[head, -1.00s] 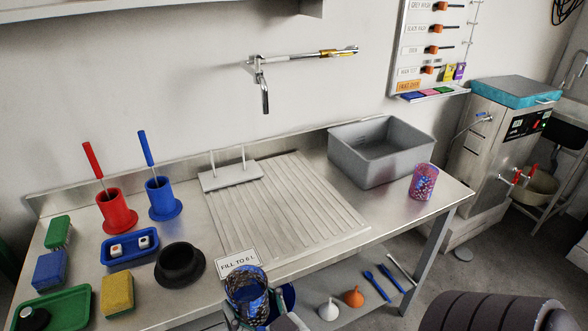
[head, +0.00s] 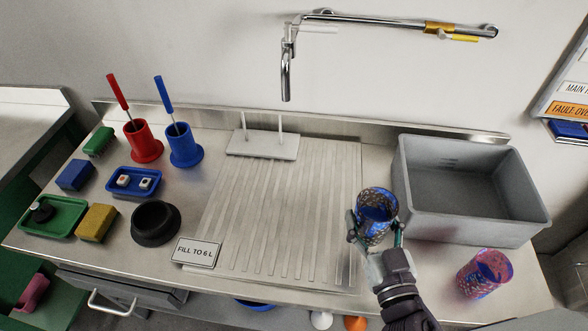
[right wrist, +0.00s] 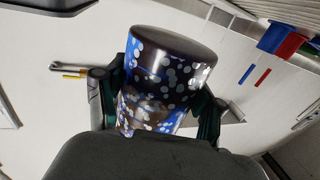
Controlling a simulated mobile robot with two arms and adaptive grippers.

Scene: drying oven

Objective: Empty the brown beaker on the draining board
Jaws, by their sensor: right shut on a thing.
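A beaker (head: 377,207) with a blue, brown and white speckled pattern is held by my right gripper (head: 375,231). The gripper is shut around its sides. The beaker looks roughly upright, with its open mouth partly visible; I cannot tell what is inside. It appears above the right edge of the ribbed draining board (head: 262,215), left of the grey basin. In the right wrist view the beaker (right wrist: 165,75) sits between the two fingers, its smooth dark brown end facing up in the picture. My left gripper is not in view.
A grey basin (head: 470,228) stands right of the board, with a pink speckled beaker (head: 484,272) in front. A tap (head: 286,80) hangs above the board. A peg rack (head: 263,144) stands at its back, a "FILL TO 6 L" sign (head: 196,252) at its front left.

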